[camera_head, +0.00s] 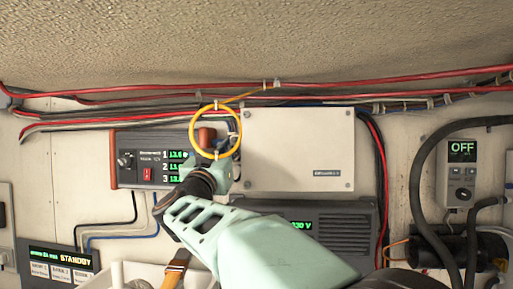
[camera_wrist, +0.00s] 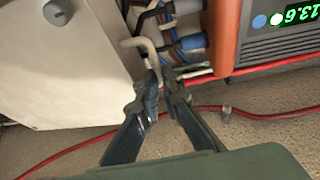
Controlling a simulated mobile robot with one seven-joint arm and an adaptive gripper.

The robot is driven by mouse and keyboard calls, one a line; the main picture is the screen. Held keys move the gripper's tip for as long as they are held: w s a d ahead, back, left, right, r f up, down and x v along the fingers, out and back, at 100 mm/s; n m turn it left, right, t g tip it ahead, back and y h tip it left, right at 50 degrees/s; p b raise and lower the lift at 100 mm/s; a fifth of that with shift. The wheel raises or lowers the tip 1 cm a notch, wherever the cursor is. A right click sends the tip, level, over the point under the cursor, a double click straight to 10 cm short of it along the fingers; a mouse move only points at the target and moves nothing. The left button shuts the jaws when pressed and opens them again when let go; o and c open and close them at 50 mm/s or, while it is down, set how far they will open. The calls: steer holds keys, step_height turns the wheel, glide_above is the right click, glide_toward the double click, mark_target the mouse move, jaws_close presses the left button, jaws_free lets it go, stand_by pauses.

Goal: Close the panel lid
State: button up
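A beige, flat-faced cover (camera_head: 298,150) with corner screws is on the wall, right of my gripper. It looks like the lid, but its hinge is not visible. In the wrist view, the cover (camera_wrist: 60,75) fills the left, and a gap with cables and connectors (camera_wrist: 188,44) lies beside it. My gripper (camera_head: 215,150) is at the cover's left side, partly hidden by a yellow loop. In the wrist view, the fingertips of my gripper (camera_wrist: 162,82) are close together around the lower end of a bent grey rod (camera_wrist: 143,47). Whether they grip it is unclear.
A yellow cable loop (camera_head: 238,132) hangs around my gripper. A meter panel (camera_head: 135,160) with green digits is to the left, and a dark unit (camera_head: 335,222) is below the cover. Red cables (camera_head: 400,77) run above. A thick black hose (camera_head: 420,180) curves at right.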

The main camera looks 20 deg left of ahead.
steer(key=o, duration=0.5)
steer(key=shift+s+a+r+n+y, duration=0.15)
steer(key=shift+s+a+n+y, duration=0.15)
steer(key=shift+s+a, duration=0.45)
steer(key=shift+c, duration=0.2)
steer(key=shift+w, duration=0.2)
steer(key=shift+d, duration=0.1)
steer(key=v, duration=1.2)
steer(key=shift+w, duration=0.1)
steer(key=shift+c, duration=0.5)
